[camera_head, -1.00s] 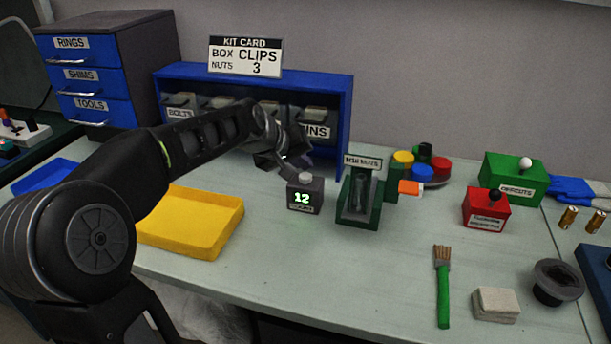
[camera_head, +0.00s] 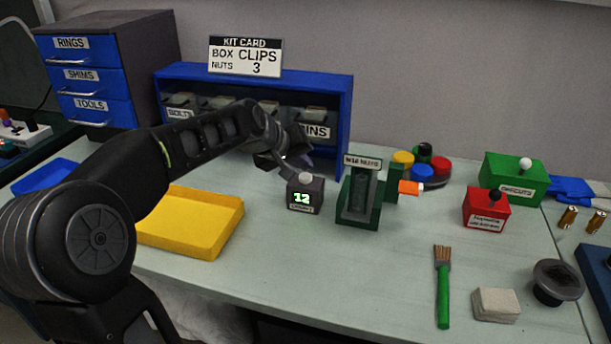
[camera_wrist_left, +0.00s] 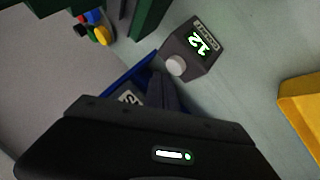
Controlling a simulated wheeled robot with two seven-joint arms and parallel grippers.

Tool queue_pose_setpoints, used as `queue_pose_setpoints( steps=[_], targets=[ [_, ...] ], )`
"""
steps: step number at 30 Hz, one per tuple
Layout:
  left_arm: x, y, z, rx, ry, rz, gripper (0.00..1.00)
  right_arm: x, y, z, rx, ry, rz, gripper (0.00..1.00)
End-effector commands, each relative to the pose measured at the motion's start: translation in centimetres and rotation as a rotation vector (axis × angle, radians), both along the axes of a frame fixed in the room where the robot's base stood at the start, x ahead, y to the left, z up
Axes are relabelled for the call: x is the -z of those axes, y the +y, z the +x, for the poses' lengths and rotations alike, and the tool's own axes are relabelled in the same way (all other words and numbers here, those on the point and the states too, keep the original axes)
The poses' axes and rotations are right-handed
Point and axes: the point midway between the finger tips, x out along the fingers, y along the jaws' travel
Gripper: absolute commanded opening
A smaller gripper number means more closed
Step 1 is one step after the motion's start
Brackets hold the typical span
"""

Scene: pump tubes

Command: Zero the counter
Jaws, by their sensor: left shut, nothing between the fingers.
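The counter (camera_head: 304,196) is a small dark box with a lit green display reading 12 and a pale round knob (camera_head: 305,178) on top. It stands on the table in front of the blue shelf. In the left wrist view the counter (camera_wrist_left: 192,47) shows with its knob (camera_wrist_left: 176,65) just beyond the fingers. My left gripper (camera_head: 294,166) is shut and empty, with its tips at the back left of the knob. I cannot tell whether they touch it. The left fingers (camera_wrist_left: 163,92) also show in the left wrist view. My right gripper is not in view.
A green dispenser (camera_head: 350,216) stands close to the right of the counter. A yellow tray (camera_head: 190,246) lies to the left. Behind are the blue shelf (camera_head: 344,95) and kit card (camera_head: 246,56). The table front of the counter is clear.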

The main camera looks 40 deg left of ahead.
Motion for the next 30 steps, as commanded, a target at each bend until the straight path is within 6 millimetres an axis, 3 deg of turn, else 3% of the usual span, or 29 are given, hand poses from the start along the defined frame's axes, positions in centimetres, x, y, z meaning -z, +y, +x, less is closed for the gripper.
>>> queue_pose_setpoints(
  steps=[30],
  targets=[
    [0.91,-0.01,-0.01,0.0,0.0,0.0,0.0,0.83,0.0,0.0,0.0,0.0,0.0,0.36]
  ],
)
